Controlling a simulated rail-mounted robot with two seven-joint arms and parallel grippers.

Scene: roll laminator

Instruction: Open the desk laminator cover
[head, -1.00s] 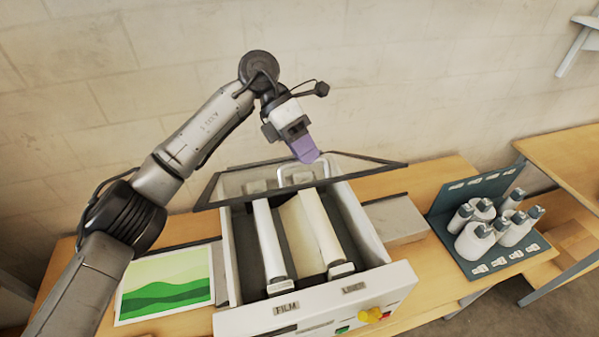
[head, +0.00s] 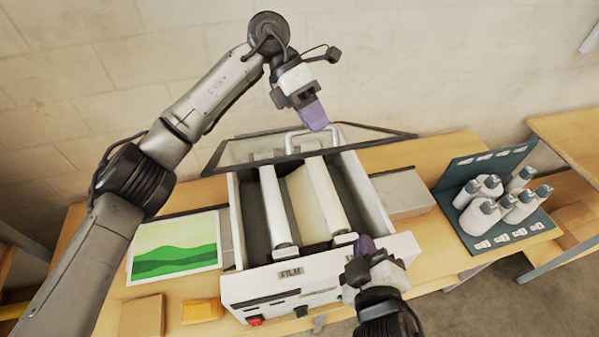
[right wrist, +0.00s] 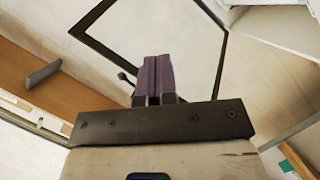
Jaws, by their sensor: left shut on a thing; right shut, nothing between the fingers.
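The laminator (head: 375,252) stands on the table with its rollers exposed. Its cover (head: 255,150), a clear panel in a dark frame, is raised at the back over the body. A pale loop handle (head: 291,138) is on the cover. My left gripper (head: 315,122) is shut on the handle, its purple fingers hiding part of it.
A green picture sheet (head: 175,247) lies left of the laminator. A brown block (head: 142,316) and a yellow block (head: 202,311) are at the front left. A rack of white bottles (head: 480,215) stands to the right. A grey box (head: 403,192) adjoins the laminator's right side.

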